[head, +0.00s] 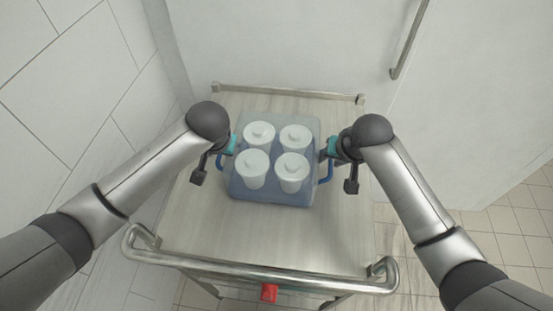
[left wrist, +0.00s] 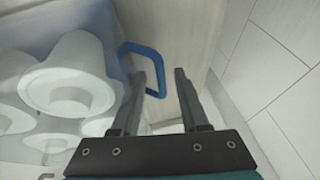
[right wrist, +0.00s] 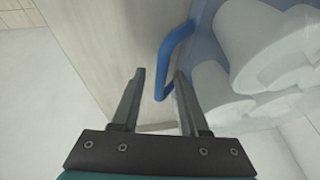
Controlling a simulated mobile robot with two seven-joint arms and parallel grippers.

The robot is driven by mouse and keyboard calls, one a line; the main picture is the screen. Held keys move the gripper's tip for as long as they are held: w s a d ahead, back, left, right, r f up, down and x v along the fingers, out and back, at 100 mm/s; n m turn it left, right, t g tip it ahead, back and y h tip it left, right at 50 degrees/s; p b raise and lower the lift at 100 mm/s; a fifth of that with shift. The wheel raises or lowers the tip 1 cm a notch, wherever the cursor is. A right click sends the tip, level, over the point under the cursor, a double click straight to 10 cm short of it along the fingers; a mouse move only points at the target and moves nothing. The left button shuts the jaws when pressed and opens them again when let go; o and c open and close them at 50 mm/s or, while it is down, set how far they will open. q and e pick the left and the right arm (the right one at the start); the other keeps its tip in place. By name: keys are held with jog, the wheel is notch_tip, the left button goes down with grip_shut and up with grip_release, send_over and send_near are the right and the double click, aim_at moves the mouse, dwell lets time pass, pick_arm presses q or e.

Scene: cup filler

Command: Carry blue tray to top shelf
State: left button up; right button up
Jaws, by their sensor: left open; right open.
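The blue tray (head: 270,198) is a translucent blue box with a blue handle on each side, and it rests on the cart top. Several white lidded cups (head: 252,168) stand in it. My left gripper (head: 222,154) is open at the tray's left side; in the left wrist view its fingers (left wrist: 157,75) are spread with the left handle (left wrist: 143,50) just beyond and between the tips. My right gripper (head: 326,154) is open at the right side; in the right wrist view its fingers (right wrist: 160,75) are spread close to the right handle (right wrist: 174,58). I see no top shelf.
The cart top (head: 300,235) is bare in front of the tray. A metal push bar (head: 260,272) with a red piece (head: 269,292) runs along its near edge, and a low rail (head: 288,93) along its far edge. A tiled wall (head: 75,100) stands close on the left.

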pick_arm(q)
jog(key=v, duration=0.9)
jog(key=shift+r, duration=0.15)
pick_arm(e)
jog(key=v, duration=1.2)
pick_arm(q)
jog(key=shift+s, duration=0.1)
